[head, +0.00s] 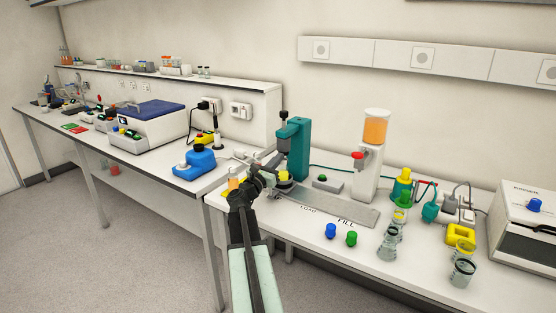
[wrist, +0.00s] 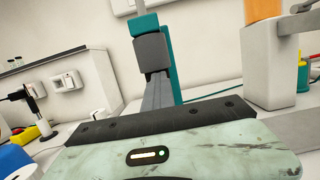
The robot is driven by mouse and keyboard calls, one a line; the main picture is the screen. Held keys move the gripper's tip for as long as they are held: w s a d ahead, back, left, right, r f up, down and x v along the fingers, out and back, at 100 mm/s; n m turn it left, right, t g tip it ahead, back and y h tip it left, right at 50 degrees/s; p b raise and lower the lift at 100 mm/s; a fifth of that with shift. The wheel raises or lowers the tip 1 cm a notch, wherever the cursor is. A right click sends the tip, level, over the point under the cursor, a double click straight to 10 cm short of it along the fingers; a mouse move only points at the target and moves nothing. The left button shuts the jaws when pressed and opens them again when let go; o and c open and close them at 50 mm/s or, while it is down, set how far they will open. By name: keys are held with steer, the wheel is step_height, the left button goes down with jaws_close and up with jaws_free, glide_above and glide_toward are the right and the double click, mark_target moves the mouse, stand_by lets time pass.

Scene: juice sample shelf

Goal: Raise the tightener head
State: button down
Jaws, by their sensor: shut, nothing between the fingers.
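The tightener is a teal stand (head: 299,150) on the near bench, with a black knob on top. Its dark head (head: 284,146) hangs under the teal arm, above a yellow-lidded item (head: 284,178). My gripper (head: 268,164) is shut and empty, just in front and to the left of the head. I cannot tell whether it touches the head. In the wrist view, the teal column (wrist: 173,60) rises in the middle with the dark block of the head (wrist: 152,52) in front. The fingertips are hard to make out there.
A juice dispenser (head: 374,150) stands right of the tightener. A grey plate (head: 345,210) lies in front. Blue and green caps (head: 331,230), several glass jars (head: 388,245) and a white device (head: 520,230) are further right. An orange-filled cup (head: 234,183) is close left of my gripper.

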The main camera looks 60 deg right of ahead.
steer(key=b+v, duration=0.2)
steer(key=v, duration=0.8)
steer(key=shift+b, duration=0.4)
steer(key=shift+f, duration=0.1)
